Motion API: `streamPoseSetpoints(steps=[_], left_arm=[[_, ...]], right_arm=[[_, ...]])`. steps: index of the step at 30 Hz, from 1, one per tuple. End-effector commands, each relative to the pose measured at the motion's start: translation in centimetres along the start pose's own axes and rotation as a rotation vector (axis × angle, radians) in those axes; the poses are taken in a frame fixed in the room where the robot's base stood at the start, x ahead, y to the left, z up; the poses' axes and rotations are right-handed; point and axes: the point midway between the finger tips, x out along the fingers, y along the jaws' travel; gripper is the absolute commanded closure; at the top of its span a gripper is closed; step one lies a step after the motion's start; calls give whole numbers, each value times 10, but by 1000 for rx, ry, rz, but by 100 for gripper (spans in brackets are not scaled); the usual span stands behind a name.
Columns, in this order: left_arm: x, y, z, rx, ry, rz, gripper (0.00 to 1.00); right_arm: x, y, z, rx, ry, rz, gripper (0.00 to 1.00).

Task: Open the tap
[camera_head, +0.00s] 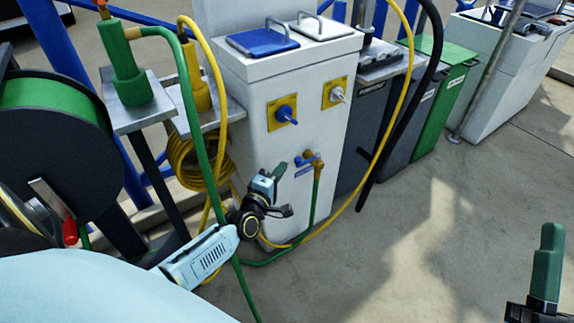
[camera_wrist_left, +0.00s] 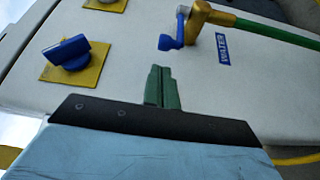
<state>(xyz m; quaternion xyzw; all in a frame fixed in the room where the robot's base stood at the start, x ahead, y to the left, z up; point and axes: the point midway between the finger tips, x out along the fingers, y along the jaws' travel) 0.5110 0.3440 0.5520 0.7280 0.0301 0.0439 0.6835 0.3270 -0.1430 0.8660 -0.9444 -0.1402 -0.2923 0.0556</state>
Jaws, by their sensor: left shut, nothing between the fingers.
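The tap is a brass fitting (camera_head: 318,165) with a blue lever, low on the white pedestal's front. In the left wrist view the brass tap body (camera_wrist_left: 199,14) is at the top, and its blue lever (camera_wrist_left: 172,40) hangs toward my fingers. My left gripper (camera_head: 281,167) is just left of the tap, its green fingers closed together and empty. In the left wrist view its fingertips (camera_wrist_left: 159,70) are just short of the lever, with a visible gap. My right gripper (camera_head: 548,235) is at the lower right edge, far from the tap, and partly cut off.
A green hose (camera_head: 317,195) runs down from the tap. Yellow plates with a blue knob (camera_head: 287,115) and a white knob (camera_head: 337,95) sit above it. A yellow hose (camera_head: 377,160) loops right of the pedestal. The floor (camera_head: 440,220) at right is clear.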

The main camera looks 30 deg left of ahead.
Motion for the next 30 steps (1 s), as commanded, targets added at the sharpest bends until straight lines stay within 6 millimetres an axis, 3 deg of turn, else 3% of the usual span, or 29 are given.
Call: streamPoseSetpoints(steps=[3,10,30], left_arm=[[19,-2,0,0,1,1,100],[39,-2,0,0,0,-1,100],[41,0,-3,-1,27,-4,100]], right_arm=[[-4,0,-7,0,97,-2,49],[-9,-1,-20,0,216,-4,49],[-7,-1,-22,0,212,-4,49]])
